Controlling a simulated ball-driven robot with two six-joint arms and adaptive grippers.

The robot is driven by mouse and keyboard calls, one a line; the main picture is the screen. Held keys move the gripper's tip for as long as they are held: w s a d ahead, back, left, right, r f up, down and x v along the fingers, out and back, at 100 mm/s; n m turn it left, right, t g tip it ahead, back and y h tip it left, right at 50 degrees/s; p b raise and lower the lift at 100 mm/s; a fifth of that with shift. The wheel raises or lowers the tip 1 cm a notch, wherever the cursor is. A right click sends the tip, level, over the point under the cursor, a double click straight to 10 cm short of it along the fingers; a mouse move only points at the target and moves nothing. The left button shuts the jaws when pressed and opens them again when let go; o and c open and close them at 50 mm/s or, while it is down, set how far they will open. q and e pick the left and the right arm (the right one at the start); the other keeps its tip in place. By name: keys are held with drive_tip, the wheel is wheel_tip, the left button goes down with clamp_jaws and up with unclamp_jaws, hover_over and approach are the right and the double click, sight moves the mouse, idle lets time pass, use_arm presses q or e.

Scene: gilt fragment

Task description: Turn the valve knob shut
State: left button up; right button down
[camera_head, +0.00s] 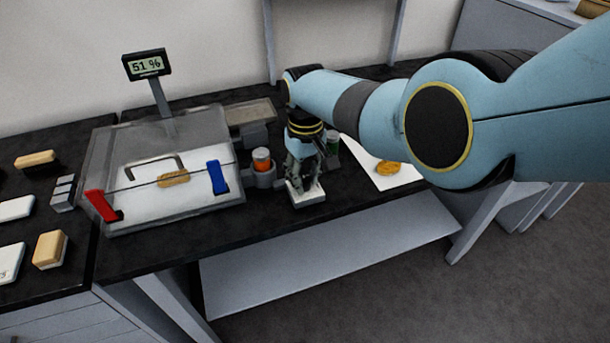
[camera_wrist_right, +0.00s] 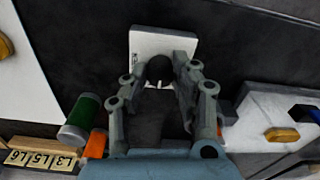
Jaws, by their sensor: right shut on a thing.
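The valve knob (camera_wrist_right: 159,71) is a dark round knob on a white block (camera_wrist_right: 148,42) in the right wrist view. In the head view the white block (camera_head: 307,196) lies near the front edge of the dark table, and the knob is hidden under my right gripper (camera_head: 303,178). My right gripper points down over the block. In the wrist view its two fingers (camera_wrist_right: 160,84) stand on either side of the knob and are shut on it. How far the knob is turned cannot be told. My left gripper is not in view.
Left stands a clear case (camera_head: 210,135) with red (camera_head: 102,206) and blue clamps (camera_head: 217,178), a gilt piece (camera_head: 173,179) inside, and a display (camera_head: 147,65) reading 51 %. An orange jar (camera_head: 262,158) and green jar (camera_head: 333,139) flank the gripper. White paper (camera_head: 402,174) lies right.

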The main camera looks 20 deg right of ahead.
sight(305, 178)
drive_tip(key=shift+w+r, duration=0.1)
drive_tip(key=c, duration=1)
unclamp_jaws()
drive_tip(key=shift+c, duration=0.2)
wheel_tip(305, 178, up, 12)
